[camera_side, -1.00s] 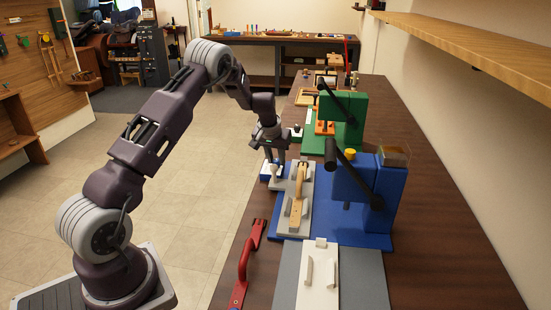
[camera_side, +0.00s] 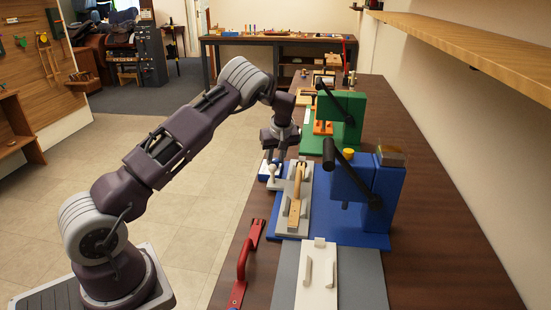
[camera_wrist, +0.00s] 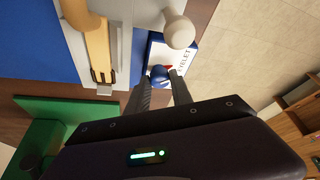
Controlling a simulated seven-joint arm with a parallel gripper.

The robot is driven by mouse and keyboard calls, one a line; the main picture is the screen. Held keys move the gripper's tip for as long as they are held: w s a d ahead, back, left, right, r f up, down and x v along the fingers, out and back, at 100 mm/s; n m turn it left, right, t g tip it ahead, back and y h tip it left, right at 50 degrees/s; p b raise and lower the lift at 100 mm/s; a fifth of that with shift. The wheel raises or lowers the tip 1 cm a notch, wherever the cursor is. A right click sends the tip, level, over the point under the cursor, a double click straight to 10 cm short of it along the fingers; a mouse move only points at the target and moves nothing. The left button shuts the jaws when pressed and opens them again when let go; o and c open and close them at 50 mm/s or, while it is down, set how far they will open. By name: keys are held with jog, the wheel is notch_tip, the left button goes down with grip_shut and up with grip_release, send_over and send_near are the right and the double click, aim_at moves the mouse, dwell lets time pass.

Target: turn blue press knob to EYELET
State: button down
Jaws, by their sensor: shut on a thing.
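The blue press (camera_side: 365,190) stands on a blue base on the bench, with a black lever. My gripper (camera_wrist: 161,79) is shut on the knob, one finger on each side; in the side view my gripper (camera_side: 274,158) points down at the box. The fingers partly hide the plate, and I cannot tell the knob's exact pointing.
A pale rounded post (camera_wrist: 179,31) stands close to the knob. A strap (camera_side: 297,194) lies on a grey-white holder beside the box. The green press (camera_side: 338,122) stands behind. A red handled tool (camera_side: 246,262) and a white plate (camera_side: 318,275) lie in front.

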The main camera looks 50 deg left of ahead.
aim_at(278, 173)
dwell(0.4)
jog(key=c, duration=1.1)
grip_release()
jog(key=shift+c, duration=0.2)
jog(key=w+v, duration=0.1)
jog(key=v, duration=0.6)
jog(key=shift+s, duration=0.45)
jog(key=shift+r, duration=0.1)
